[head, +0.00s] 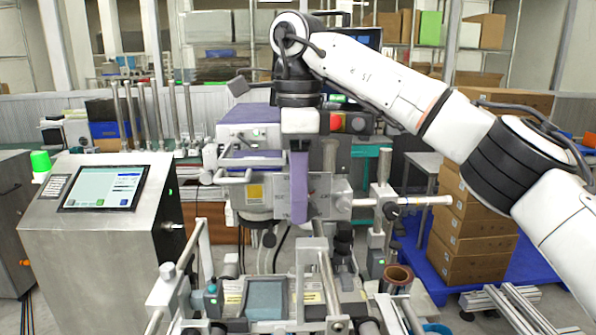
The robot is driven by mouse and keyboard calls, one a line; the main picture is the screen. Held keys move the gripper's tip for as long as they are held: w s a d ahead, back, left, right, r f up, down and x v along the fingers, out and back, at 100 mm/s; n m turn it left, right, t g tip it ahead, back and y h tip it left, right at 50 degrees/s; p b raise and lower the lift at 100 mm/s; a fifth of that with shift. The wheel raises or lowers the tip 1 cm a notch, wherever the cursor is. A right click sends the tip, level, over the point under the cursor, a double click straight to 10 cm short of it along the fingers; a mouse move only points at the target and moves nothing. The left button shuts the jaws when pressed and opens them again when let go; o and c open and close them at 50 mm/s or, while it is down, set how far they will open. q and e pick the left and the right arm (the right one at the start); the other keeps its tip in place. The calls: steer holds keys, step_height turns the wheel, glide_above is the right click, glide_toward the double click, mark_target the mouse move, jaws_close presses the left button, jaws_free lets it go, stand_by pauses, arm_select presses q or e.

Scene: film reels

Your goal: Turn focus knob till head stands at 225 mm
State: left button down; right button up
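My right arm comes in from the right, and its wrist points down over the machine head (262,185). My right gripper (300,130) is seen from behind at the head's upper edge; its fingertips are hidden or cannot be made out, nor can any contact. A purple upright strip (299,188) shows just below it. Round grey knobs (343,200) sit on the right of the head, and a dark stacked knob (343,237) is lower down. I cannot tell which is the focus knob. No millimetre scale is legible. My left gripper is not in view.
A steel console with a screen (104,188) stands on the left. A metal post (384,165) and a horizontal rod (425,201) stand right of the head. Rails and a brown cup (398,274) lie in front. Cardboard boxes (470,240) stack on a blue pallet at right.

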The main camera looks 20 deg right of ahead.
step_height(320, 180, up, 10)
steer(key=shift+f, duration=0.25)
stand_by(0.3)
stand_by(0.4)
